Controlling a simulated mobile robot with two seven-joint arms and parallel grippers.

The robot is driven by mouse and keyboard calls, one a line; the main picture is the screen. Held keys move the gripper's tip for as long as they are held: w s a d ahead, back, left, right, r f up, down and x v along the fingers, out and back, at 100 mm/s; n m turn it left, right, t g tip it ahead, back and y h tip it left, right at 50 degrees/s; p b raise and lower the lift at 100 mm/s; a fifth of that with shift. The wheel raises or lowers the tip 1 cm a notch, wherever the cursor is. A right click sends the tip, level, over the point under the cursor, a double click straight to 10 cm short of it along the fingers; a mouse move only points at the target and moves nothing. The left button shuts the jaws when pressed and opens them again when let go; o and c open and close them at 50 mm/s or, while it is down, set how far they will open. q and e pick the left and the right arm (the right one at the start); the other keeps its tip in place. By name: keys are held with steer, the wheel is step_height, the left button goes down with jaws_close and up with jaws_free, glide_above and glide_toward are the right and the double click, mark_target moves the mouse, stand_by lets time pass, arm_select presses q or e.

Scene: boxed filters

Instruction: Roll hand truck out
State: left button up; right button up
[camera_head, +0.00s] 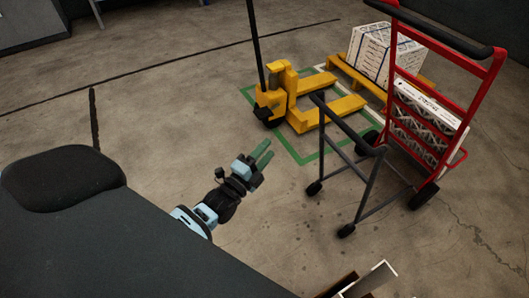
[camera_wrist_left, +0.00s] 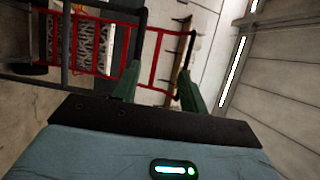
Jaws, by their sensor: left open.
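The hand truck (camera_head: 449,113) is red with a black handle bar and dark wheels. It stands at the right of the head view with boxed filters (camera_head: 420,122) stacked on it. A dark grey support frame with small wheels (camera_head: 366,190) extends from its left side. My left gripper (camera_head: 262,154) is open and empty, over the floor left of the hand truck and apart from it. In the left wrist view the green fingers (camera_wrist_left: 157,88) are spread, with the red hand truck frame (camera_wrist_left: 100,48) beyond them. My right gripper is not seen.
A yellow pallet jack (camera_head: 297,97) stands inside a green floor outline behind the support frame. A yellow pallet (camera_head: 358,78) bears a strapped white load (camera_head: 384,55). A dark chair-like pad (camera_head: 62,178) is at left. Open floor (camera_head: 290,215) lies between my gripper and the hand truck.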

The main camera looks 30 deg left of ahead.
arm_select(q)
jaws_close()
stand_by(1.2)
jaws_free()
steer(key=shift+s, duration=0.1)
steer(key=v, duration=0.7)
steer(key=shift+s, duration=0.35)
steer(key=shift+f, duration=0.1)
